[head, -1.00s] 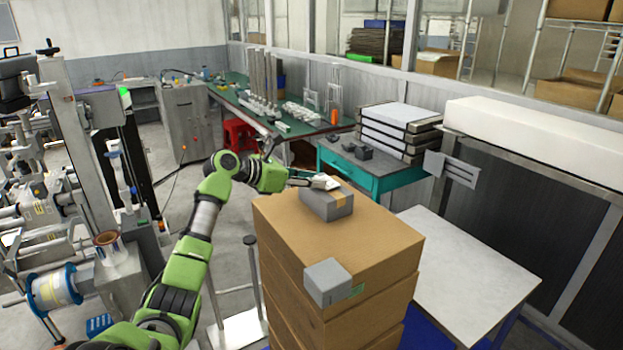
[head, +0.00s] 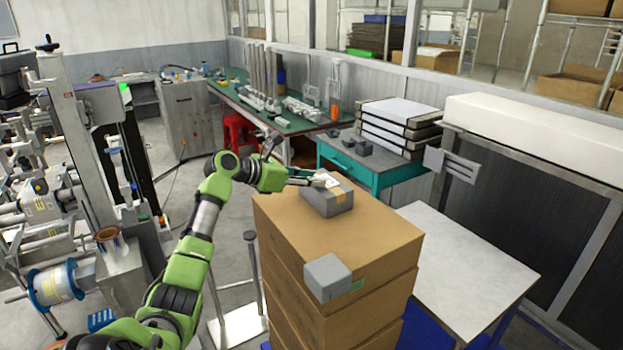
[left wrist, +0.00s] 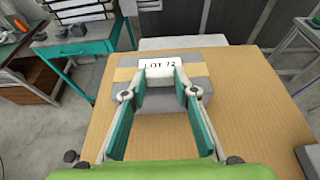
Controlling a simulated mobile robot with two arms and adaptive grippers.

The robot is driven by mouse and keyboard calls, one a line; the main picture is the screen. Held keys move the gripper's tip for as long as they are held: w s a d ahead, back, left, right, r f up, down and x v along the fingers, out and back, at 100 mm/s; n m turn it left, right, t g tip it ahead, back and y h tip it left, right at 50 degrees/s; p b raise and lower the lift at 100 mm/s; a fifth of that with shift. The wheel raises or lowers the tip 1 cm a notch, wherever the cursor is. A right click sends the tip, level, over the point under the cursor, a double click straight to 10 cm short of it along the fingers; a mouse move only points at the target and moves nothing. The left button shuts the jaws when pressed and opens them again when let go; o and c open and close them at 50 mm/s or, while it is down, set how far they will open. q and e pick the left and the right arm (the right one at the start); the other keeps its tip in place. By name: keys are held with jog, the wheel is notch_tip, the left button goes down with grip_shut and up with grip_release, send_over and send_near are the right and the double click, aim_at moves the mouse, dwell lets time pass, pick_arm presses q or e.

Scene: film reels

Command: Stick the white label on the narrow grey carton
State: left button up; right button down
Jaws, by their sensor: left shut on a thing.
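The white label (left wrist: 160,66), printed "LOT 72" or similar, is at the fingertips of my left gripper (left wrist: 160,84). In the head view the label (head: 332,182) is a small white patch. My left gripper (head: 322,180) is shut on it, over a grey carton (head: 328,203) with a tan tape band. I cannot tell whether the label touches that carton. The same carton (left wrist: 187,122) lies under the fingers in the left wrist view. My right gripper is out of view.
Both cartons sit on a stack of brown boxes (head: 375,243). A pale low table (head: 470,265) stands to the right. A teal table (head: 375,178) with stacked cases (head: 400,130) stands behind. The brown top is clear between the cartons.

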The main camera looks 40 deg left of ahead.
pick_arm(q)
jog(key=o, duration=0.9)
jog(key=shift+f, duration=0.3)
jog(key=shift+s+r, duration=0.1)
